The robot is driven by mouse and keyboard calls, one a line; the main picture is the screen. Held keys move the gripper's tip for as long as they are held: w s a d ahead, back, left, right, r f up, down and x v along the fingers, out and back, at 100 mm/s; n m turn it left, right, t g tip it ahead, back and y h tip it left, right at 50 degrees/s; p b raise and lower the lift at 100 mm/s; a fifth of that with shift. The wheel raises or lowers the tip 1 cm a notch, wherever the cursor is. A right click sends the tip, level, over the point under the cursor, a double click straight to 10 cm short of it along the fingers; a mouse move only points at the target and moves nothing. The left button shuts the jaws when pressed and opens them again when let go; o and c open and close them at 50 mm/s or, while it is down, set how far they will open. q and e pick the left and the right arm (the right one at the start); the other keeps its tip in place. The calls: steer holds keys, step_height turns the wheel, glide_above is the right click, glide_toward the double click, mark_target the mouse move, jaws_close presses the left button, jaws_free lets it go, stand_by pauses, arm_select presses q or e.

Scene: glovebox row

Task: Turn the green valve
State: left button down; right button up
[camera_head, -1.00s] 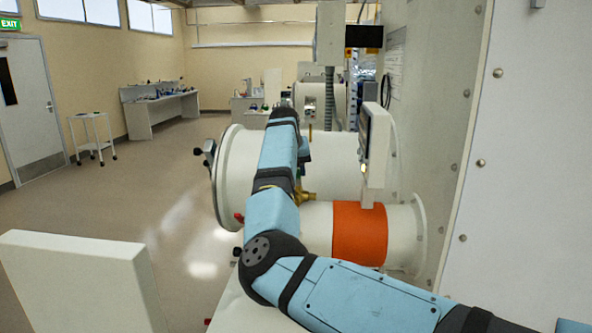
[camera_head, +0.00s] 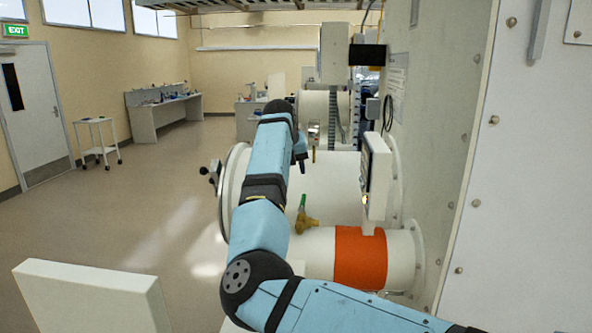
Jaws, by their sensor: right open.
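The green valve shows in the head view as a small upright green handle (camera_head: 302,202) on a brass body (camera_head: 306,222), on top of the smaller white cylinder with the orange band. My right arm reaches forward from the lower right, and its forearm passes just left of the valve. My right gripper (camera_head: 302,166) is small and dark, beyond the wrist and above the handle in the picture. It looks apart from the handle, and it is open with nothing seen in it. My left gripper is out of view.
The smaller cylinder's orange band (camera_head: 360,258) lies right of the valve. A large white cylinder (camera_head: 333,185) lies behind it. A white panel box (camera_head: 377,178) stands at the right, close to the wall. A pale board (camera_head: 90,298) is at lower left. Open floor (camera_head: 130,215) lies left.

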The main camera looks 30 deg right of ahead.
steer(key=shift+b+v, duration=0.45)
steer(key=shift+v, duration=0.8)
steer(key=shift+a+f, duration=0.1)
